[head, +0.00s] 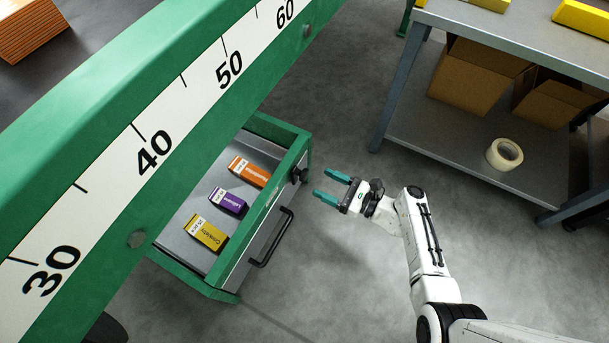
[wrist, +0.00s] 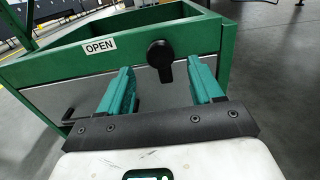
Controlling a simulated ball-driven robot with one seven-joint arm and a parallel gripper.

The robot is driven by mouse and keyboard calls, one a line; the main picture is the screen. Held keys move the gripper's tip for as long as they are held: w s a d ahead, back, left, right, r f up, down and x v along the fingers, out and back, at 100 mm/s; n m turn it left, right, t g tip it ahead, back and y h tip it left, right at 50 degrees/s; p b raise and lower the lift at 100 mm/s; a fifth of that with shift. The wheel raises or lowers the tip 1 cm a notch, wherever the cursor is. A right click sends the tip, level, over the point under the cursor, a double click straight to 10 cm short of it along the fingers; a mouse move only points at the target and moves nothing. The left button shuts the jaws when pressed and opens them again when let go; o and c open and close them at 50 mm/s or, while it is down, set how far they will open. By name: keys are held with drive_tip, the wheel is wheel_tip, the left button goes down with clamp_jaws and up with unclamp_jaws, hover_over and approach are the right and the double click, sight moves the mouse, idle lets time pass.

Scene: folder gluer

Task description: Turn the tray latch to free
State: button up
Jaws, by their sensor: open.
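The tray (head: 295,142) is a green-rimmed drawer with a grey front, pulled out below the green beam. Its latch (head: 298,175) is a small black knob near the far end of the front. In the wrist view the latch (wrist: 161,58) is a round black knob with a lever pointing down and slightly right. My gripper (head: 334,184) has teal fingers, open and empty, to the right of the latch and apart from it in the head view. In the wrist view the latch shows above and between the fingertips of my gripper (wrist: 165,80).
Three small boxes, orange (head: 249,171), purple (head: 228,202) and yellow (head: 208,234), lie in the tray. A black handle (head: 272,240) juts from its front. An OPEN label (wrist: 100,46) sits left of the latch. A grey shelf unit (head: 470,150) stands right, with clear floor between.

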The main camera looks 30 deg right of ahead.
sight(307, 175)
drive_tip(key=b+x, duration=0.2)
drive_tip(key=x, duration=0.5)
drive_tip(key=shift+w+a, duration=0.15)
clamp_jaws()
idle(0.4)
